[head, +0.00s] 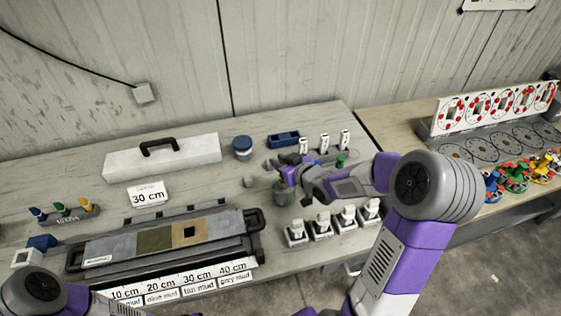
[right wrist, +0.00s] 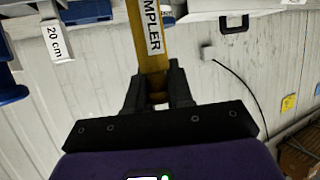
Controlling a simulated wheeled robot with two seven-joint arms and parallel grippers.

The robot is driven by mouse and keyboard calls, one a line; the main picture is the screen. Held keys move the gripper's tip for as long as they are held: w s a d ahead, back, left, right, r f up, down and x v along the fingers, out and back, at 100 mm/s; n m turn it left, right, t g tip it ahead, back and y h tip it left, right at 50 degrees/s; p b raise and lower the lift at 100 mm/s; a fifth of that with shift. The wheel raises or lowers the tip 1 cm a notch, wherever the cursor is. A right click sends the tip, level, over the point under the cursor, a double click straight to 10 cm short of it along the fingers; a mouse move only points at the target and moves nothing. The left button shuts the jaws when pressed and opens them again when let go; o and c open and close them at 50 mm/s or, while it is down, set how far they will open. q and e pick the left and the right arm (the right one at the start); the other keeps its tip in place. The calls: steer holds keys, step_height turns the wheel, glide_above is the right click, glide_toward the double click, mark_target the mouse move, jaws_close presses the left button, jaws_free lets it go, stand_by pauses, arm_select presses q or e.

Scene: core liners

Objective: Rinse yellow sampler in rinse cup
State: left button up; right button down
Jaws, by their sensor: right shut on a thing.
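My right gripper (head: 287,178) is over the middle right of the table, shut on the yellow sampler. The right wrist view shows the sampler's yellow shaft (right wrist: 148,65) between the two black fingers (right wrist: 158,88), with a white label ending in "MPLER". A grey-green cup (head: 283,194), which looks like the rinse cup, stands directly below the gripper in the head view. The sampler's lower end is hidden there, so I cannot tell whether it is inside the cup. Part of my left arm shows at lower left, but its gripper is out of view.
A core tray (head: 75,262) lies at front left, with depth cards (head: 180,286) before it. Several white-topped holders (head: 321,225) stand right of the cup. A blue-lidded jar (head: 243,147) and blue bin (head: 284,139) stand behind. A white case (head: 160,160) sits at back left.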

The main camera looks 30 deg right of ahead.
step_height(320, 180, up, 8)
steer(key=p, duration=0.6)
stand_by(0.4)
stand_by(0.8)
